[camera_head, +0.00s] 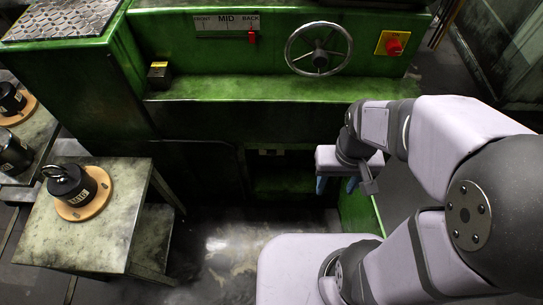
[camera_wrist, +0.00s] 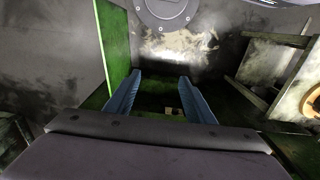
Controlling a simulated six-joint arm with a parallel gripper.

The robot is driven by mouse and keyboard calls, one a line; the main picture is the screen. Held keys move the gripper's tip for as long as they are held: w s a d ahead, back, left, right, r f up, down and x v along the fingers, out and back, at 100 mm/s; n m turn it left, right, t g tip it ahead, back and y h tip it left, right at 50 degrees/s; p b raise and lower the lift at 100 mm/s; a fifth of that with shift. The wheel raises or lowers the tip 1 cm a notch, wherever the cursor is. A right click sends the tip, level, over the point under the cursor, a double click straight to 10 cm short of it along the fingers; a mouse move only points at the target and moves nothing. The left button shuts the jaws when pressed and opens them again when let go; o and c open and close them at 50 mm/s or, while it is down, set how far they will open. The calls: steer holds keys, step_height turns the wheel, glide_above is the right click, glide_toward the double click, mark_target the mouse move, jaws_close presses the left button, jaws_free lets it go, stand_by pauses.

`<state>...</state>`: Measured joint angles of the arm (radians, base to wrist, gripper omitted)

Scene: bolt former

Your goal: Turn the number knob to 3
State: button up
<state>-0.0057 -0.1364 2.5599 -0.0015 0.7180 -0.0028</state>
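I cannot make out a knob with readable numbers in either view. A red knob (camera_head: 393,46) on a yellow plate sits at the upper right of the green machine's front; no digits are legible on it. A small pale plate (camera_head: 271,152) shows in the machine's dark lower recess, and small pale parts (camera_wrist: 172,111) show between my fingers in the wrist view; both are too small to read. My gripper (camera_head: 336,185) points down in front of the machine, below the ledge. Its two blue fingers are apart and empty, also in the wrist view (camera_wrist: 160,76).
A spoked handwheel (camera_head: 318,49) and a FRONT/MID/BACK slider with a red pointer (camera_head: 252,38) are on the machine's front. A black box (camera_head: 159,75) stands on the green ledge (camera_head: 270,88). A table (camera_head: 115,235) with a black weight (camera_head: 70,183) stands at left. Floor between is clear.

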steer(key=s+a+f+n+g+b, duration=0.1)
steer(key=s+a+f+b, duration=0.15)
steer(key=f+b, duration=1.3)
steer(key=s+a+f+n+g+h+b, duration=0.1)
steer(key=a+f+n+b, duration=0.15)
steer(key=f+b, duration=1.35)
steer(key=s+a+f+n+g+b, duration=0.1)
steer(key=s+a+f+b, duration=0.15)
steer(key=f+b, duration=1.35)
step_height(320, 180, down, 13)
steer(key=w+a+b, duration=0.1)
steer(key=a+b, duration=0.2)
steer(key=m+t+y+b, duration=0.15)
steer(key=t+b, duration=0.75)
steer(key=t, duration=1.2)
glide_toward(271, 155)
steer(key=w, duration=0.3)
steer(key=shift+h, duration=0.25)
steer(key=w+b, duration=0.2)
steer(key=w, duration=0.2)
steer(key=shift+w, duration=0.1)
steer(key=shift+w+a+r, duration=0.1)
steer(key=shift+w+r, duration=0.1)
steer(key=shift+w, duration=0.8)
steer(key=shift+c, duration=0.3)
